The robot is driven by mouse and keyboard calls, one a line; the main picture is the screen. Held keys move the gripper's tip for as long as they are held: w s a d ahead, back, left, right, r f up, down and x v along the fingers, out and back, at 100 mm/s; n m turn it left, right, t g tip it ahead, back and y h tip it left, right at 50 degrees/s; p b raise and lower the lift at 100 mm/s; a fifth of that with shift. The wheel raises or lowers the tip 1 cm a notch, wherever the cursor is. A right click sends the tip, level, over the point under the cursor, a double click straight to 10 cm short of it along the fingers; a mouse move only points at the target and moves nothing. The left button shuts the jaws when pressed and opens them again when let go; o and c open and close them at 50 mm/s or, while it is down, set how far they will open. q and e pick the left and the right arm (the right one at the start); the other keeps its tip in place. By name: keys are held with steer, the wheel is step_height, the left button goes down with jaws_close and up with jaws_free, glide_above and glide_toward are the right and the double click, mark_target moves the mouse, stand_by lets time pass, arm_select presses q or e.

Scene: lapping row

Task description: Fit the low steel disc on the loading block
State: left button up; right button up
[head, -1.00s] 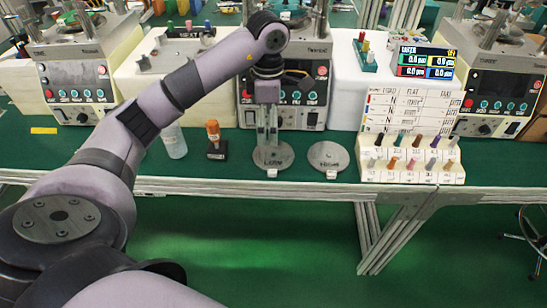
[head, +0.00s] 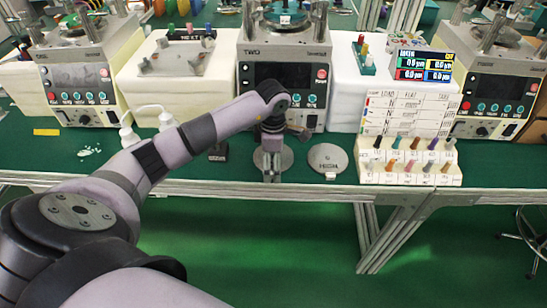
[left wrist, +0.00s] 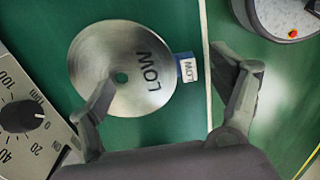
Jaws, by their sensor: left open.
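The low steel disc (head: 284,157) lies flat at the bench's front edge in the head view, partly hidden by my left gripper (head: 271,172). In the left wrist view the disc (left wrist: 140,50) is round, with a centre hole, the word LOW and a small blue-and-white tag. My left gripper (left wrist: 165,75) is open there, one finger over the disc and the other beyond the bench edge. A white block (head: 140,78) marked NEXT bears a metal plate with pins; I cannot tell whether it is the loading block. My right gripper is not in view.
A disc marked HIGH (head: 327,158) lies just right of the low disc. A stepped white rack (head: 410,180) with several coloured pegs stands further right. Machine TWO (head: 284,75) stands behind the discs. White bottles (head: 130,136) show behind my left arm.

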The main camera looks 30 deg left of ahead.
arm_select(q)
steer(key=shift+c, duration=0.5)
jaws_close()
stand_by(0.7)
stand_by(0.3)
